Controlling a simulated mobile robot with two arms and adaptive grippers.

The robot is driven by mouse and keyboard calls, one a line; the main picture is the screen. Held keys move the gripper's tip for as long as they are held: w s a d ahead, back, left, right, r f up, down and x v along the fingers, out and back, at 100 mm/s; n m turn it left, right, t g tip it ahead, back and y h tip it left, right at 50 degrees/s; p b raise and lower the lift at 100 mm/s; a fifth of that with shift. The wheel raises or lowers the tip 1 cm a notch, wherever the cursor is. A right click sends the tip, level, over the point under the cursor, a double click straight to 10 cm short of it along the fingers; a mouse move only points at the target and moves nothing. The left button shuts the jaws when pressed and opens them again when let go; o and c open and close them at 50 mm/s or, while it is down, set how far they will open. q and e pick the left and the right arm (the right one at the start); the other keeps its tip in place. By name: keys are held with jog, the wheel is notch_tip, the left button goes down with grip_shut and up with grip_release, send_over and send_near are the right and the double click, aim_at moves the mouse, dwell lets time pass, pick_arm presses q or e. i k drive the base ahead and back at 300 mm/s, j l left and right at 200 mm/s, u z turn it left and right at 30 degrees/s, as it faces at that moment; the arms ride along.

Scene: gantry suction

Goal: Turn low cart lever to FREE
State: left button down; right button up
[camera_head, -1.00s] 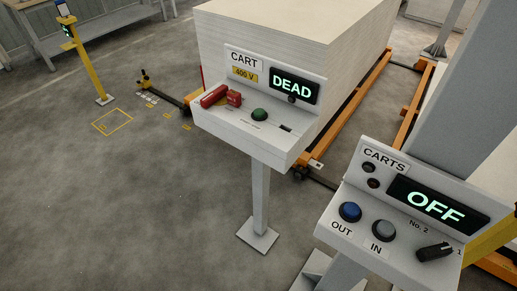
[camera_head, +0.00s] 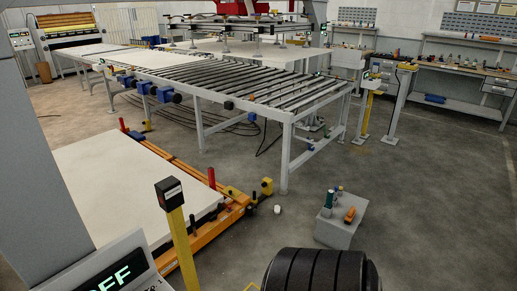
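A low cart with an orange frame (camera_head: 186,238) stands on the floor at the left in the head view, with pale sheets (camera_head: 115,190) lying on it. Red upright pieces (camera_head: 211,178) stand at its edge. Yellow fittings (camera_head: 237,196) and small dark parts are at its right end. I cannot tell which part is the lever, and no FREE marking is readable. Neither of my grippers is in view.
A yellow post with a black top (camera_head: 175,215) and a lit panel (camera_head: 118,275), cut off by the frame, stand in front of the cart. A grey box (camera_head: 340,225) holds tools. A black ribbed cylinder (camera_head: 320,272) is at the bottom. A roller conveyor (camera_head: 270,88) stands behind.

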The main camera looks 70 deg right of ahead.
aim_at(219, 206)
jog(key=z, duration=1.9)
jog(key=i+l, duration=0.2)
jog(key=l, duration=0.2)
jog(key=i+l+z, duration=0.1)
jog(key=i+l, duration=0.15)
jog(key=l, duration=0.2)
jog(key=i+l, duration=0.25)
jog(key=l, duration=0.15)
jog(key=i+l, duration=0.2)
jog(key=l, duration=0.2)
jog(key=i+l+z, duration=0.1)
jog(key=i+l, duration=0.15)
jog(key=l, duration=0.15)
jog(key=i+j, duration=0.15)
jog(key=i, duration=0.25)
jog(key=i+j+z, duration=0.1)
jog(key=i, duration=0.35)
jog(key=i+j+z, duration=0.1)
jog(key=i, duration=0.3)
jog(key=i+j, duration=0.25)
jog(key=j, duration=0.3)
